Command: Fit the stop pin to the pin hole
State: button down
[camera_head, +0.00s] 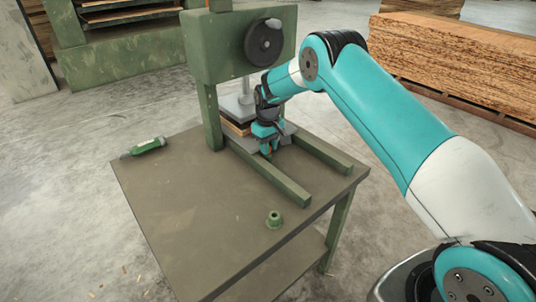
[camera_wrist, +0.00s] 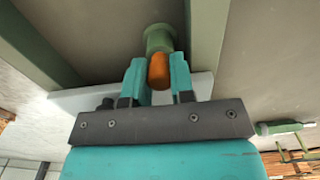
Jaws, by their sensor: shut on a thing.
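My gripper (camera_wrist: 158,75) is shut on an orange stop pin (camera_wrist: 158,71) between its two teal fingers. In the head view my gripper (camera_head: 266,148) is low at the front of the press, between the two green rails, and the pin barely shows. A green flanged collar (camera_wrist: 158,38) shows just past the pin in the wrist view; the pin overlaps its near end. I cannot tell whether they touch or whether the pin is in a hole. Another green flanged collar (camera_head: 274,219) with a dark hole stands on the table near its front edge, left of the left rail.
The green press (camera_head: 228,50) stands over a stack of boards behind my gripper. Rails (camera_head: 268,172) (camera_head: 322,153) flank it. A green-handled tool (camera_head: 146,147) lies at the table's left. The table (camera_head: 195,210) is mostly bare at the front left.

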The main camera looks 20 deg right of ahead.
jog(key=shift+f, duration=0.1)
dwell(0.5)
jog(key=c, duration=0.9)
grip_release()
notch_tip(320, 180, up, 17)
jog(key=b, duration=0.1)
jog(key=s+a+r+n+p, duration=0.1)
jog(key=s+a+r, duration=0.4)
jog(key=s+r, duration=0.35)
jog(key=s+a+r+y+p, duration=0.1)
jog(key=s+a, duration=0.1)
jog(key=s, duration=0.9)
jog(key=s+a+r+n+y+p, duration=0.1)
jog(key=s+a, duration=0.2)
jog(key=s, duration=0.8)
jog(key=s+a+r+n+y+p, duration=0.1)
jog(key=s+a+r+y, duration=0.1)
jog(key=s, duration=1)
jog(key=shift+a, duration=0.3)
